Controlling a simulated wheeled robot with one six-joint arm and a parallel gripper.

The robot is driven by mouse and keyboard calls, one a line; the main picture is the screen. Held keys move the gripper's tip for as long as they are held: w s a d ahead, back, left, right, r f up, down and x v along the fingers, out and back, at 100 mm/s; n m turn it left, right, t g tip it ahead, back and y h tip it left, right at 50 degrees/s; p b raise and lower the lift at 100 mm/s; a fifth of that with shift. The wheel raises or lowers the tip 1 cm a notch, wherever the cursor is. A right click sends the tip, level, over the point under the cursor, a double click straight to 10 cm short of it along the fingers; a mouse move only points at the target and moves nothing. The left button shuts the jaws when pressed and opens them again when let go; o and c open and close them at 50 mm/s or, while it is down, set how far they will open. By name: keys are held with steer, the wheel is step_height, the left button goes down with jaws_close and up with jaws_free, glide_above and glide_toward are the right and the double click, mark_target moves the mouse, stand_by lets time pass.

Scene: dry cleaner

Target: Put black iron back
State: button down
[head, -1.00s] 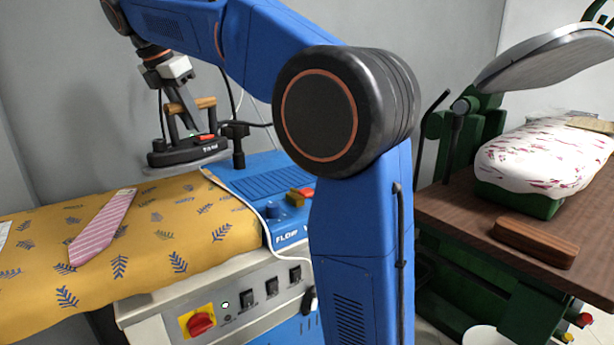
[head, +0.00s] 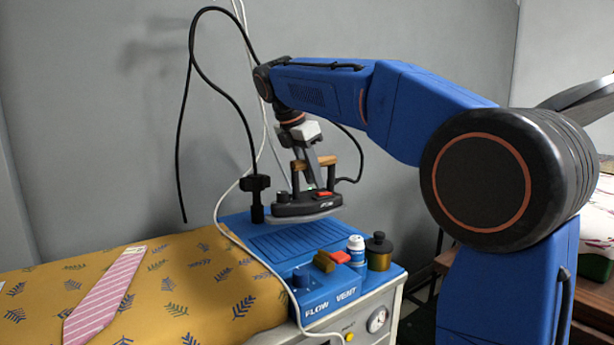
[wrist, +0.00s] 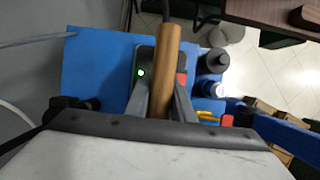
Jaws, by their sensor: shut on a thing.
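The black iron (head: 307,201) has a wooden handle, a red switch and a pale soleplate. It also shows in the wrist view (wrist: 143,58), with a green light on its top. My gripper (head: 309,172) is shut on the iron's wooden handle (wrist: 162,72). It holds the iron roughly level over the blue ribbed rest (head: 290,240) of the ironing unit. I cannot tell whether the soleplate touches the rest; it looks a little above it.
A black post (head: 256,197) stands left of the iron. A pink striped tie (head: 108,292) lies on the yellow patterned board (head: 190,285). A white hose hangs nearby.

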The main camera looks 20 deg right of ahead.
mark_target(312, 195)
steer(key=shift+f, duration=3)
steer(key=shift+f, duration=0.1)
steer(key=c, duration=1.5)
jaws_free()
steer(key=shift+f, duration=0.1)
steer(key=shift+c, duration=0.2)
steer(key=v, duration=1.2)
steer(key=shift+s, duration=0.15)
